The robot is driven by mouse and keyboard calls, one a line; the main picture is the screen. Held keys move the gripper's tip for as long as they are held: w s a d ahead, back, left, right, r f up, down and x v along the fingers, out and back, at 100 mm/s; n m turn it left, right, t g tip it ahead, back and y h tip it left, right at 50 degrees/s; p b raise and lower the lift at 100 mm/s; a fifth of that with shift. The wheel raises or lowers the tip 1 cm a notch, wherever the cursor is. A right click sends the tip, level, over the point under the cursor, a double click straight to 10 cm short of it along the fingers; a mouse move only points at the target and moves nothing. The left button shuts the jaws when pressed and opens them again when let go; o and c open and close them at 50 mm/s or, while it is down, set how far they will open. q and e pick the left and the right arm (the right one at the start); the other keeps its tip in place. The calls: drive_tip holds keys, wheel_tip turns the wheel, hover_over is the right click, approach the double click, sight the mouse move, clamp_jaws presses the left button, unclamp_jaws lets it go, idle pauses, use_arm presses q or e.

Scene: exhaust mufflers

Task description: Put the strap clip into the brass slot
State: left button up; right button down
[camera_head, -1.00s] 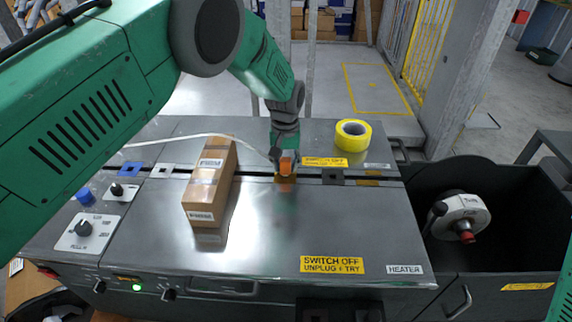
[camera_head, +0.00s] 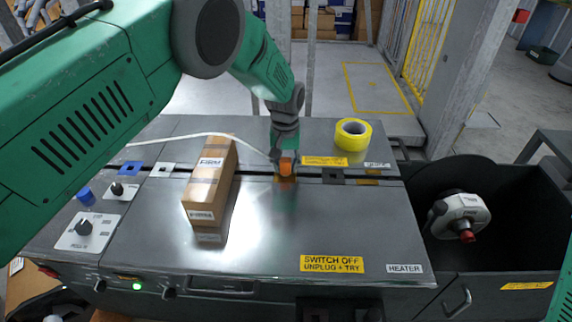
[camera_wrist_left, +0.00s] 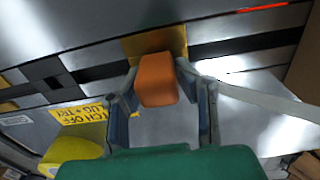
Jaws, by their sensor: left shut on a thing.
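The orange strap clip (camera_head: 287,168) is at the end of a white strap (camera_head: 190,137) that comes in from the left. My left gripper (camera_head: 283,160) is shut on the clip, and its two fingers flank the clip (camera_wrist_left: 157,80) in the left wrist view. The brass slot plate (camera_wrist_left: 158,43) lies right behind the clip in that view, on the dark groove across the machine top. The clip and fingers cover part of the plate, so I cannot tell whether the clip tip is inside the opening. My right gripper is not in view.
A cardboard box (camera_head: 211,185) stands left of the clip. A yellow tape roll (camera_head: 353,134) lies to the right, behind the groove. Blue (camera_head: 131,168), white (camera_head: 162,169) and black (camera_head: 333,176) plates sit along the groove.

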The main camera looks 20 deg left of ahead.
use_arm(q)
drive_tip(key=shift+f, duration=0.1)
drive_tip(key=o, duration=1.1)
wheel_tip(320, 180, up, 12)
drive_tip(key=shift+f, duration=0.1)
